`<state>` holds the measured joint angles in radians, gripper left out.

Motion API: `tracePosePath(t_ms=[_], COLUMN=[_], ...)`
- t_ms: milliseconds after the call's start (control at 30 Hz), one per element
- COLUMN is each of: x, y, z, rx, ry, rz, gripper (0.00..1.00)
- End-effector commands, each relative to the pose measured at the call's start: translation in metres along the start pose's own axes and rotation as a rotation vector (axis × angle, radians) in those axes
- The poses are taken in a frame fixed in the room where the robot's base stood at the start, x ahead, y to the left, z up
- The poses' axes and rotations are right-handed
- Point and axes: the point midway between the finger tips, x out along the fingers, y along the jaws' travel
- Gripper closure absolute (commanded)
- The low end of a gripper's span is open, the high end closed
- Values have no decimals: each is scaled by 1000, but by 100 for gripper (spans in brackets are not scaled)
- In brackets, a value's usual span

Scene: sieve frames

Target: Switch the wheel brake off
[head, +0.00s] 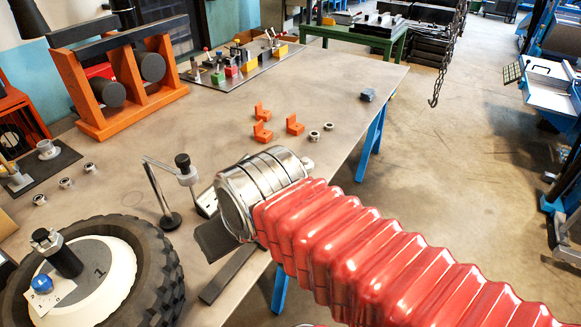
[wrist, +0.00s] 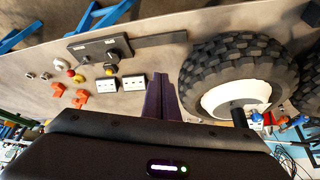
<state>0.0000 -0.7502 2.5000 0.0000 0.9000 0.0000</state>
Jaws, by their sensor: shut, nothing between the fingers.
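A black-tyred wheel (head: 152,255) with a white hub marked 1 lies at the lower left in the head view; it also shows in the wrist view (wrist: 205,68). A black post with a metal top (head: 66,262) and a blue knob (head: 42,283) on a white plate stand on the hub. A dark panel (wrist: 84,51) with two black knobs and small labels lies left of the wheel in the wrist view. The labels are unreadable, and I cannot tell which control is the wheel brake. My gripper (wrist: 159,80) is shut and empty, apart from the knobs.
A grey bar (wrist: 160,40) extends from the panel towards the wheel. Two white boxes (wrist: 108,84) (wrist: 133,80) lie nearby. A jointed metal stand (head: 172,220), orange brackets (head: 262,132) and an orange rack (head: 90,105) stand on the table.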

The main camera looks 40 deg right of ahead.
Motion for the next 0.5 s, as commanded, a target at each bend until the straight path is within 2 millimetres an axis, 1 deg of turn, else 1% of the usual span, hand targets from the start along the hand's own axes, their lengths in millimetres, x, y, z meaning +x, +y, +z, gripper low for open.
tracePosePath(t_ms=[367,500], x=[1,6], y=[0,0], z=[0,-1], rx=[5,32], ry=[-6,-42], rz=[-3,-20], gripper=[100,100])
